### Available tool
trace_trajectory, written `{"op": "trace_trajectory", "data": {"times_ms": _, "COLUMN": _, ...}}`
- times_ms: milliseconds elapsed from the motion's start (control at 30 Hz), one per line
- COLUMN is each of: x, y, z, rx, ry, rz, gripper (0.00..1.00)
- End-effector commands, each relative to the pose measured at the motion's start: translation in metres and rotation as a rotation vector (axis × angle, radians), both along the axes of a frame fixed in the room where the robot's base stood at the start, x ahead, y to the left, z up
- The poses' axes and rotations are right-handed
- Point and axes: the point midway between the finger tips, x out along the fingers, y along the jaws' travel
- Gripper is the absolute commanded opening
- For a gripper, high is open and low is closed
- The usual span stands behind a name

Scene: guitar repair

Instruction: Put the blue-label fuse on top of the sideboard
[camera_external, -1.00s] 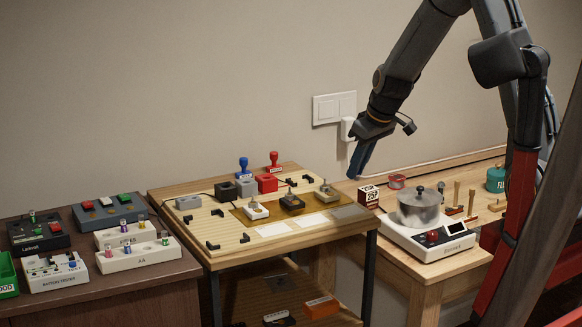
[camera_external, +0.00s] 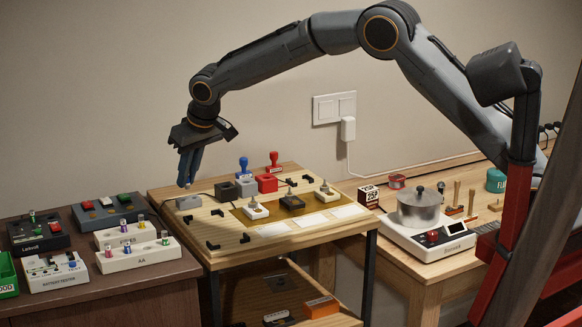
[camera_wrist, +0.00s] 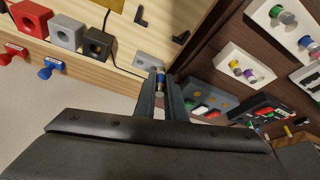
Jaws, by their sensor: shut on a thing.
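My gripper (camera_external: 187,184) hangs pointing down above the left back corner of the light wooden workbench. In the wrist view its fingers (camera_wrist: 161,88) are shut on a small cylinder, the blue-label fuse (camera_wrist: 160,77), with a blue band and metal end showing. In the external view the fuse is too small to make out clearly. The dark brown sideboard (camera_external: 82,240) stands to the left of the gripper. It also fills the right side of the wrist view (camera_wrist: 222,22).
The sideboard carries a white battery tester (camera_external: 55,272), white AA trays (camera_external: 138,256), a black box (camera_external: 38,233) and a grey box with coloured blocks (camera_external: 108,209). The workbench (camera_external: 285,245) holds grey and red blocks, stamps and switches. A scale with a pot (camera_external: 420,215) stands right.

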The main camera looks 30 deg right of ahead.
Motion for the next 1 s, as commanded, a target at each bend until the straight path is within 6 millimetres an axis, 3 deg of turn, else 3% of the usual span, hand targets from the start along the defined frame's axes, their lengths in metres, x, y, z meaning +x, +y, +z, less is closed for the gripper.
{"op": "trace_trajectory", "data": {"times_ms": 33, "x": -0.006, "y": 0.030, "z": -0.001, "rx": 0.001, "ry": -0.002, "rz": -0.008, "gripper": 0.00}}
{"op": "trace_trajectory", "data": {"times_ms": 200, "x": -0.032, "y": 0.110, "z": 0.004, "rx": 0.001, "ry": -0.003, "rz": -0.091, "gripper": 0.00}}
{"op": "trace_trajectory", "data": {"times_ms": 400, "x": -0.071, "y": 0.184, "z": 0.013, "rx": 0.002, "ry": -0.001, "rz": -0.210, "gripper": 0.00}}
{"op": "trace_trajectory", "data": {"times_ms": 567, "x": -0.093, "y": 0.214, "z": 0.019, "rx": 0.002, "ry": 0.000, "rz": -0.279, "gripper": 0.00}}
{"op": "trace_trajectory", "data": {"times_ms": 767, "x": -0.105, "y": 0.227, "z": 0.022, "rx": 0.002, "ry": 0.000, "rz": -0.314, "gripper": 0.00}}
{"op": "trace_trajectory", "data": {"times_ms": 1000, "x": -0.107, "y": 0.227, "z": -0.013, "rx": -0.001, "ry": 0.001, "rz": -0.319, "gripper": 0.00}}
